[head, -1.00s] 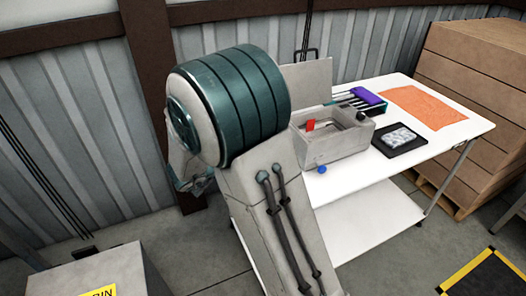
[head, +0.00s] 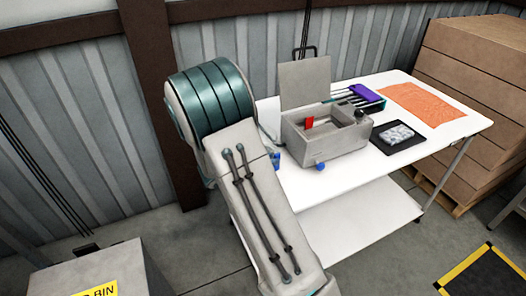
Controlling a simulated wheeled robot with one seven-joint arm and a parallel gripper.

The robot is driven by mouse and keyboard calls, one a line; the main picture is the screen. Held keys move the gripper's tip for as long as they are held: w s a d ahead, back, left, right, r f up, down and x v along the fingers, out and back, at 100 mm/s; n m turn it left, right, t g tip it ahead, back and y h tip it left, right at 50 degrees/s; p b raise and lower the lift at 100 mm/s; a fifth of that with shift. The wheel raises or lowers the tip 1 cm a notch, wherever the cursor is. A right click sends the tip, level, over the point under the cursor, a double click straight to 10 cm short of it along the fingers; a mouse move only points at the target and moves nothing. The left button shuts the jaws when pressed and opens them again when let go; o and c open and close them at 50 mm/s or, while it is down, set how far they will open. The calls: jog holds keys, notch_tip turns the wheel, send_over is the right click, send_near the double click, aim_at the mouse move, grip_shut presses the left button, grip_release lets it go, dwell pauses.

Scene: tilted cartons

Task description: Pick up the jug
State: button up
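I cannot make out a jug for certain. A small blue piece (head: 276,159) shows at the right edge of my arm, by the table's left part; my arm covers the rest, and I cannot tell what it is. My arm, with its teal-banded joint, stands in front of the left end of the white table (head: 373,179). My gripper is not visible, so its opening and anything in it are hidden.
A grey box with a raised lid (head: 325,135) holds a red item. Beside it are a rack with a purple item (head: 367,93), a black tray with a clear pack (head: 398,136) and an orange cloth (head: 424,104). Stacked cartons (head: 470,90) stand right; a grey bin (head: 95,272) is lower left.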

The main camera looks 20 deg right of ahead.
jog(key=x, duration=0.4)
jog(key=shift+f, duration=0.1)
grip_shut()
